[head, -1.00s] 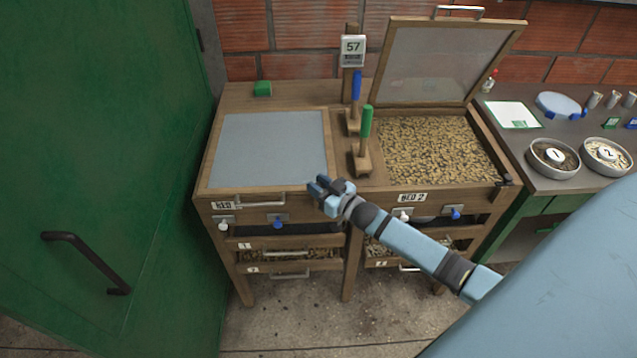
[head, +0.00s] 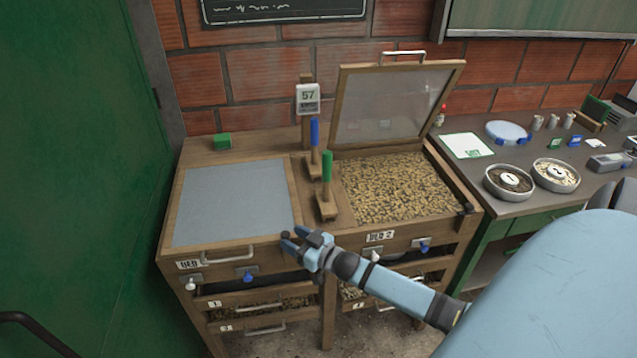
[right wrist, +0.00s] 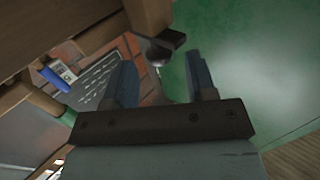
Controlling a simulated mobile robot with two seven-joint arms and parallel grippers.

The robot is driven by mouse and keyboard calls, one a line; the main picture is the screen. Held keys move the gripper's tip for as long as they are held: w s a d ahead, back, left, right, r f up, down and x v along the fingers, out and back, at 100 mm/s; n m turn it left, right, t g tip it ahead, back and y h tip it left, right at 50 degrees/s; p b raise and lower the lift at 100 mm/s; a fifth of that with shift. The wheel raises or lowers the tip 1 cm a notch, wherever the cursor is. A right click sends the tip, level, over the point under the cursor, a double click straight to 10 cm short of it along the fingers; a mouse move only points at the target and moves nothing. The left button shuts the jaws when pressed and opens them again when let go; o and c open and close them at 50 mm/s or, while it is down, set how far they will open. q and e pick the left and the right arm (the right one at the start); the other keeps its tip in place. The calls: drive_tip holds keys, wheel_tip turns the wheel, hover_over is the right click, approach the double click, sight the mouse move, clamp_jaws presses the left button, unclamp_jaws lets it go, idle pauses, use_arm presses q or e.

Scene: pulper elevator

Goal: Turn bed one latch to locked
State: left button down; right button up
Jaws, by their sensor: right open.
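Bed one is the left wooden bed, with its grey lid (head: 235,205) lying closed. My right gripper (head: 296,240) is at the front right corner of bed one, fingers pointing left. In the right wrist view my right gripper (right wrist: 162,62) is open and empty. A dark latch with a rounded knob (right wrist: 160,50) shows just beyond and between its fingertips, against a wooden edge; I cannot tell whether they touch. In the head view the gripper largely hides this latch, so its locked or unlocked position cannot be read. My left gripper is not in view.
Bed two's glazed lid (head: 395,105) stands open over beans (head: 395,190). A green lever (head: 327,167) and a blue lever (head: 314,135) rise between the beds. White and blue knobs (head: 248,275) line the front. A green door (head: 80,180) is left, a side counter (head: 480,185) right.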

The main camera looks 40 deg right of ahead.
drive_tip(key=b+v, duration=0.1)
drive_tip(key=v, duration=0.9)
drive_tip(key=shift+s, duration=0.35)
drive_tip(key=s+a+f+g+p, duration=0.1)
drive_tip(key=s+a+g+p, duration=0.1)
drive_tip(key=s+a, duration=0.4)
drive_tip(key=s+a+f+g+h+p, duration=0.1)
drive_tip(key=s+a+g, duration=0.3)
drive_tip(key=a, duration=1)
drive_tip(key=s+f+p, duration=0.1)
drive_tip(key=s, duration=0.2)
drive_tip(key=shift+s+p, duration=0.2)
drive_tip(key=shift+p, duration=0.2)
drive_tip(key=shift+c, duration=0.8)
